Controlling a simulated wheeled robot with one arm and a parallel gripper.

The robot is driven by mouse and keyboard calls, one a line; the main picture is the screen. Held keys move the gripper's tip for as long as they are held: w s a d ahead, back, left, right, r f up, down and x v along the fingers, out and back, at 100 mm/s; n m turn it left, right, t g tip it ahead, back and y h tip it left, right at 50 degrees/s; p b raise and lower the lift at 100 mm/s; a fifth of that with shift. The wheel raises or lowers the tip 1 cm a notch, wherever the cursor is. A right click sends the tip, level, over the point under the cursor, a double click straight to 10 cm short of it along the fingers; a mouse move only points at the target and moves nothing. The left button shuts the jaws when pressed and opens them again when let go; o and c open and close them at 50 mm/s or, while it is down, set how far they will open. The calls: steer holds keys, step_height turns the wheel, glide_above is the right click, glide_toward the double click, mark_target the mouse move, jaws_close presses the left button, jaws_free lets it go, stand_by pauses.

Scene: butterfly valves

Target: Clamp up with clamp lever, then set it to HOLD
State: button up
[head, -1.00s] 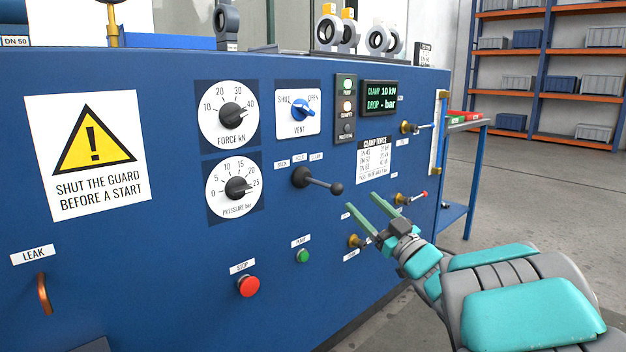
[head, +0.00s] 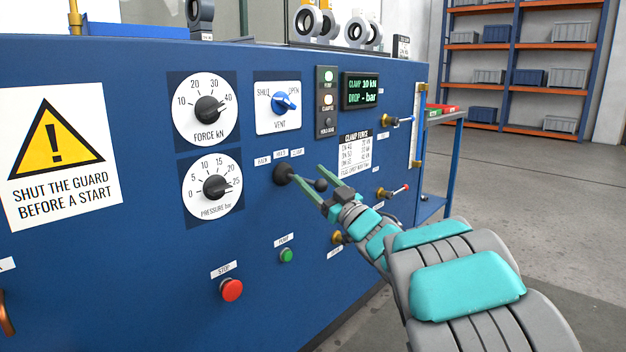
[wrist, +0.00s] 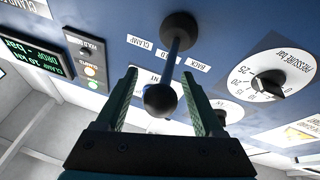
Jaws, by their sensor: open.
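The clamp lever (head: 282,174) is a black lever on the blue panel, under the BACK, HOLD and CLAMP labels. Its arm sticks out to the right and slightly down in the head view, ending in a ball knob (head: 320,184). My gripper (head: 307,172) is open at the lever, its green fingers pointing at the panel. In the wrist view the lever's ball (wrist: 160,100) sits between the two fingers, with visible gaps on both sides. The display (head: 361,91) shows a CLAMP value in kN, its figure hard to read, and DROP - bar.
The FORCE dial (head: 208,109), PRESSURE dial (head: 213,187) and blue VENT knob (head: 285,102) are left of or above the lever. A green button (head: 286,256) and red STOP button (head: 231,290) are below. Small brass valves (head: 388,193) stand to the right. Two upper lamps (head: 328,87) look lit.

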steer(key=shift+c, duration=0.2)
jaws_close()
stand_by(0.4)
stand_by(0.9)
